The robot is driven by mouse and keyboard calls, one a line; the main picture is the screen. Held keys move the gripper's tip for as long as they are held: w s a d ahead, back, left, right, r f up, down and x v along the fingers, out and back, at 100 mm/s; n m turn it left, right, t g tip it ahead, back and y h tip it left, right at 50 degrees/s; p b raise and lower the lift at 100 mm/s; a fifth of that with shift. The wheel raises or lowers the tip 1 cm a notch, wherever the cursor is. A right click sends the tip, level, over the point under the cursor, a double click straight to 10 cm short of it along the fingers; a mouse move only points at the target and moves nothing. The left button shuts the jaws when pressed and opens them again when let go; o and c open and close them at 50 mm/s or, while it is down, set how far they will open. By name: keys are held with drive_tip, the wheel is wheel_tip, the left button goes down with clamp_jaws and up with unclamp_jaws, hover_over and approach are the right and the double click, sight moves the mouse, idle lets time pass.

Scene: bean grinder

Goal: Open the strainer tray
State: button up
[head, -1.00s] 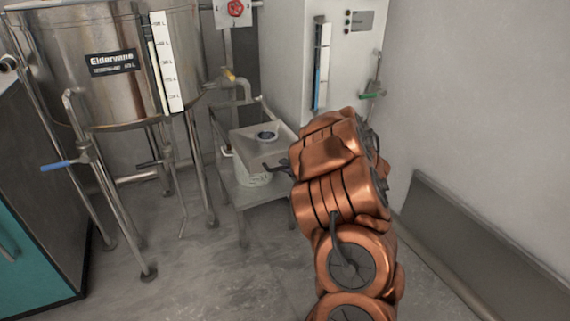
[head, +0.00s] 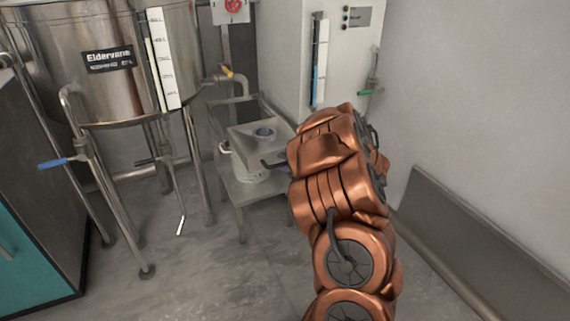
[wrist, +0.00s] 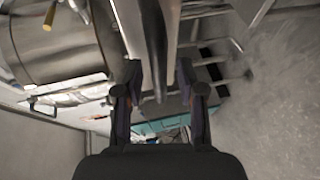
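My gripper is mostly hidden behind my copper arm in the head view; a dark tip (head: 274,163) shows beside the tray's front edge. In the wrist view my gripper (wrist: 160,98) has its two fingers well apart. A long metal bar (wrist: 156,45) shows between and beyond them; contact cannot be told.
A large steel tank (head: 95,65) on legs stands at left, with a blue-handled valve (head: 55,163). A yellow-handled tap (head: 228,72) is above the stand. A white cabinet (head: 340,60) is behind my arm. A wall is at right. The floor in front is clear.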

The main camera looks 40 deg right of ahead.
drive_tip(key=s+r, duration=0.2)
drive_tip(key=s, duration=0.9)
drive_tip(key=shift+s+d, duration=0.2)
drive_tip(key=shift+d, duration=0.2)
drive_tip(key=shift+r, duration=0.1)
